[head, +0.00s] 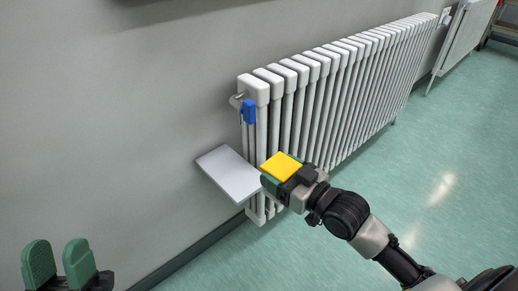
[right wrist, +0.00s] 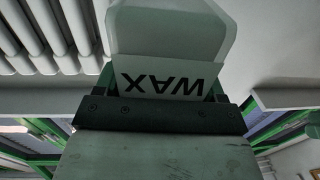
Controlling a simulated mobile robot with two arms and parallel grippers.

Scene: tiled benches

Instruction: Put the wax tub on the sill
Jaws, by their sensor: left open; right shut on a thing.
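The wax tub (right wrist: 170,35) is a pale tub with a white label reading WAX, upside down in the right wrist view. In the head view a yellow top, seemingly its lid (head: 281,166), shows at my right gripper (head: 279,185). That gripper is shut on the tub, in front of the radiator's near end. My left gripper (head: 58,264) is open and empty at the lower left, near the wall. A pale ledge (right wrist: 38,100), probably the sill, runs beside green-framed panes in the right wrist view. I cannot tell its distance from the tub.
A white ribbed radiator (head: 330,95) with a blue valve (head: 249,111) stands along the grey wall. A pale flat board (head: 230,173) juts out by its near end, close to the right gripper. The green floor (head: 440,150) at the right is clear.

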